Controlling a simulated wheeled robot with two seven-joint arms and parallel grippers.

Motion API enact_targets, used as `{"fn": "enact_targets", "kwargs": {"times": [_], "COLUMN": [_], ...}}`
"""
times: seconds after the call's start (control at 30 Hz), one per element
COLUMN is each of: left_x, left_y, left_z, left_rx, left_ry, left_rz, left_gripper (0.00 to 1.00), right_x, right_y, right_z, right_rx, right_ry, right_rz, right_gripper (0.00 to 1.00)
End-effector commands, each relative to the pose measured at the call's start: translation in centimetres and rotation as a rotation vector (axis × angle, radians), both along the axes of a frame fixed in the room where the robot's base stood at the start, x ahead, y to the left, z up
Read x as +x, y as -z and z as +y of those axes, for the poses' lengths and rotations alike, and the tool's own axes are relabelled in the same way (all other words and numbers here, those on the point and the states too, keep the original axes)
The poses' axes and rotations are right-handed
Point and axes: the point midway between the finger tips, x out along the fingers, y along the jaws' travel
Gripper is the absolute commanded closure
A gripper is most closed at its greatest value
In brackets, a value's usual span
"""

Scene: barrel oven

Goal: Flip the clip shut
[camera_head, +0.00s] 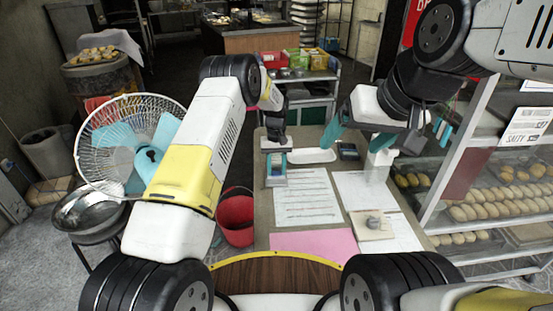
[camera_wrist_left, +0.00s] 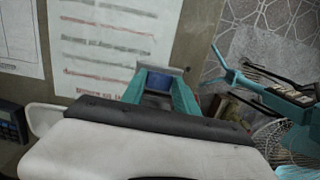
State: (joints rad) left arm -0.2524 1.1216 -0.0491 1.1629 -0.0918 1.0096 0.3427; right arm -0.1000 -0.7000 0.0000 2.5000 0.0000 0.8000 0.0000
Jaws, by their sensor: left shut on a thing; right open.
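My left gripper (camera_head: 277,163) points down over the far left part of the table, its teal fingers shut on a small blue and grey thing (camera_wrist_left: 157,80). In the head view a pale grey part of this thing (camera_head: 277,182) shows just in front of the fingers. It may be the clip, but I cannot tell whether its flap is up or down. My right gripper (camera_head: 370,138) is open, its teal fingers spread wide above the right side of the table, close to a white bottle-like thing (camera_head: 378,168).
The table (camera_head: 262,215) bears printed sheets (camera_head: 304,197), a pink sheet (camera_head: 313,242), a white tray (camera_head: 312,156) and a dark calculator-like device (camera_head: 348,151). A bread rack (camera_head: 480,150) stands close on the right. A fan (camera_head: 130,140) and red bucket (camera_head: 235,215) stand left.

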Motion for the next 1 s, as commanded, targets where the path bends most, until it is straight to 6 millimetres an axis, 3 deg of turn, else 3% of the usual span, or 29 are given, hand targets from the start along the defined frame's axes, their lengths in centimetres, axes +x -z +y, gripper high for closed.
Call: {"fn": "enact_targets", "kwargs": {"times": [0.53, 0.57, 0.67, 1.0], "left_x": [0.28, 0.27, 0.26, 0.27], "left_y": [-0.08, -0.08, -0.07, -0.23], "left_z": [0.03, 0.03, 0.03, 0.01], "left_rx": [-0.001, -0.001, -0.001, -0.001], "left_ry": [-0.001, -0.001, -0.001, -0.001], "left_rz": [0.027, 0.027, 0.028, 0.028], "left_gripper": [1.00, 0.62, 0.43, 0.42], "right_x": [0.00, 0.00, 0.00, 0.00], "right_y": [0.00, 0.00, 0.00, 0.00], "right_z": [0.00, 0.00, 0.00, 0.00], "right_rx": [0.000, 0.000, 0.000, 0.000], "right_ry": [0.000, 0.000, 0.000, 0.000], "right_rz": [0.000, 0.000, 0.000, 0.000], "right_gripper": [0.19, 0.19, 0.19, 0.19]}}
